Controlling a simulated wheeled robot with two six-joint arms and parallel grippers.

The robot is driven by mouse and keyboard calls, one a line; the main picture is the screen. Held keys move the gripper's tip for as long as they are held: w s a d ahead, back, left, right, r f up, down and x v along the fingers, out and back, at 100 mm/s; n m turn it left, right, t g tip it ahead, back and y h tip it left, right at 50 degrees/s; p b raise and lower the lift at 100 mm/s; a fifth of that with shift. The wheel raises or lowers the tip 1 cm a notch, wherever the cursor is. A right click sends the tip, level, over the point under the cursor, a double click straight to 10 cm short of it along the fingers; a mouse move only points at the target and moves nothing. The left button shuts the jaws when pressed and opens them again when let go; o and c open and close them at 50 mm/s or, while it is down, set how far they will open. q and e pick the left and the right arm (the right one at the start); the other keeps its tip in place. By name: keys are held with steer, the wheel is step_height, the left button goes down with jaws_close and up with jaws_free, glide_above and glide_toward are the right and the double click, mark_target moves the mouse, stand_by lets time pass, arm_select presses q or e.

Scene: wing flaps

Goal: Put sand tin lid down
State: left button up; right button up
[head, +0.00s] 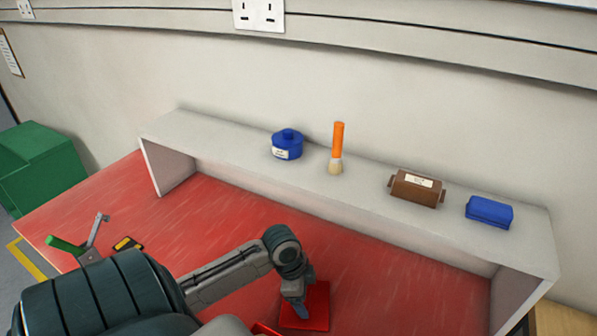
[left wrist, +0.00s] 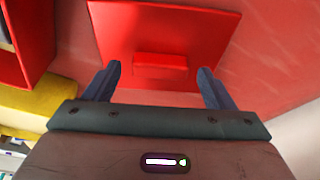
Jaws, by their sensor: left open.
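The red lid (head: 318,306) lies flat on the red bench top, a square plate with a raised block handle. In the left wrist view the lid (left wrist: 165,30) is ahead of my left gripper (left wrist: 159,70), and its handle (left wrist: 160,66) sits between the two fingertips. The fingers are apart, with visible space on both sides of the handle. In the head view my left gripper (head: 296,306) is low over the lid and covers part of it. A red open box, seemingly the tin (left wrist: 22,45), shows at the left of the wrist view. My right gripper is not in view.
A grey shelf (head: 230,137) spans the bench back, holding a blue pot (head: 287,145), orange-handled brush (head: 338,145), brown box (head: 416,188) and blue block (head: 489,211). A green-handled tool (head: 68,246) lies at left.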

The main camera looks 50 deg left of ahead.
arm_select(q)
steer(key=b+v, duration=0.1)
steer(key=v, duration=1)
steer(key=shift+r, duration=0.25)
steer(key=shift+a, duration=0.1)
stand_by(0.4)
